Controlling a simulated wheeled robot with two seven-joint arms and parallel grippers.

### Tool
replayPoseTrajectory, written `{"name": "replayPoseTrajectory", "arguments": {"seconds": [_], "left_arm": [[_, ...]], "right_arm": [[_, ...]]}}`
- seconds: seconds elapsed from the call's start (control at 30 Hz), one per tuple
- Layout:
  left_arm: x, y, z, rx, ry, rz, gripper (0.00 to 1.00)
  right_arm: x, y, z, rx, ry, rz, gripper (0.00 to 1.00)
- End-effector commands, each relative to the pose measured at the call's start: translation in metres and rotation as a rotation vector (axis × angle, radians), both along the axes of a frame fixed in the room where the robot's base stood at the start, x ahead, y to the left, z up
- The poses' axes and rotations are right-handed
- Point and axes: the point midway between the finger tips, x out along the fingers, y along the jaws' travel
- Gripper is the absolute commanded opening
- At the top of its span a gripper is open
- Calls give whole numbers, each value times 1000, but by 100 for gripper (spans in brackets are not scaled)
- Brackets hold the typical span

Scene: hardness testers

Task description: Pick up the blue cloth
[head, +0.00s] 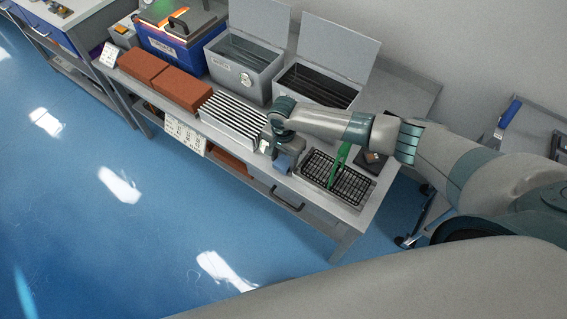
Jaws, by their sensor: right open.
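The blue cloth (284,163) is a small grey-blue patch on the grey bench, between the striped metal block and the black grid tray. My right arm reaches in from the right. My right gripper (282,150) points down over the cloth, close above or beside it; I cannot tell whether they touch. The gripper is open, with its fingertips small and partly hidden by the wrist. My left gripper is not in view.
The bench (355,216) holds a striped metal block (232,119), a black grid tray (338,180) with a green-handled tool (340,157), two reddish-brown blocks (182,84) and two open-lidded grey boxes (246,66). The blue floor in front is clear.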

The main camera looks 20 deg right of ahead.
Motion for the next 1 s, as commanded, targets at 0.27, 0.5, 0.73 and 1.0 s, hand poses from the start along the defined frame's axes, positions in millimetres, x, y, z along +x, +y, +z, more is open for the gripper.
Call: {"name": "replayPoseTrajectory", "arguments": {"seconds": [0.27,0.5,0.73,1.0], "left_arm": [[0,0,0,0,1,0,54],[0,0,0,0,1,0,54],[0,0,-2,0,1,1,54],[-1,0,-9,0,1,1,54]], "right_arm": [[0,0,0,0,0,0,22],[0,0,0,0,0,0,22],[0,0,6,1,-1,0,22],[1,0,40,2,-2,2,22]]}}
